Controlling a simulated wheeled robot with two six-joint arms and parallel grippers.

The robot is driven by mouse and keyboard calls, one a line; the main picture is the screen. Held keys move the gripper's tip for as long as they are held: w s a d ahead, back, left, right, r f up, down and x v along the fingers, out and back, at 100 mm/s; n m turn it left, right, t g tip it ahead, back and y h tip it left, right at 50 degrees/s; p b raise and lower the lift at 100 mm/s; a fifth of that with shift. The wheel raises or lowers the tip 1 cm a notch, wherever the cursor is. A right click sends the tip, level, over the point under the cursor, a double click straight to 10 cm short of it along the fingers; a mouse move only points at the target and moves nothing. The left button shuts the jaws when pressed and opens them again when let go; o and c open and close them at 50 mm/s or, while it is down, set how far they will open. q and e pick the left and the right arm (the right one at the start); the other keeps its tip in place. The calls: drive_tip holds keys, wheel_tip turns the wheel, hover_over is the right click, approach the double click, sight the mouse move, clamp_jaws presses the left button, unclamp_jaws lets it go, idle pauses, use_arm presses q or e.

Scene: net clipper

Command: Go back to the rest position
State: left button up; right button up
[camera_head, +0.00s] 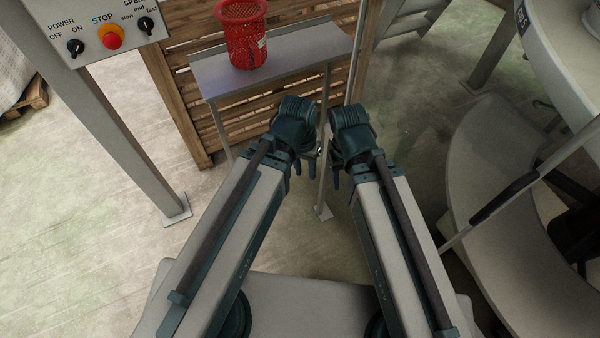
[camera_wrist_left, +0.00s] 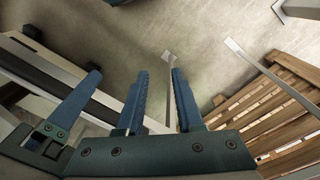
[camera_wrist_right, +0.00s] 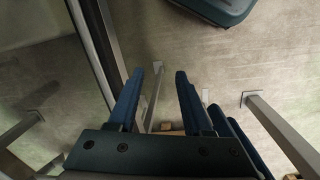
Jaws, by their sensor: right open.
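My left gripper (camera_head: 304,168) and my right gripper (camera_head: 336,178) hang close side by side at the centre of the head view, fingers pointing down. In the left wrist view my left gripper (camera_wrist_left: 159,88) has its two blue fingers apart with nothing between them. In the right wrist view my right gripper (camera_wrist_right: 159,88) also has its fingers apart and empty. In the head view the fingers are small and partly hidden by the wrists. Both arms reach forward from the bottom edge.
A red mesh basket (camera_head: 246,52) stands on a narrow metal shelf (camera_head: 215,81) against a wooden slatted fence (camera_head: 180,110). A control panel (camera_head: 93,35) on a post is at upper left. A curved grey machine (camera_head: 490,150) is at right. Floor at left (camera_head: 60,230) is clear.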

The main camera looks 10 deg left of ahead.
use_arm(q)
drive_tip(key=shift+s+a+m+y, duration=0.4)
drive_tip(key=shift+s+a+y, duration=0.2)
drive_tip(key=shift+s+y, duration=0.4)
drive_tip(key=shift+w, duration=0.15)
idle(0.5)
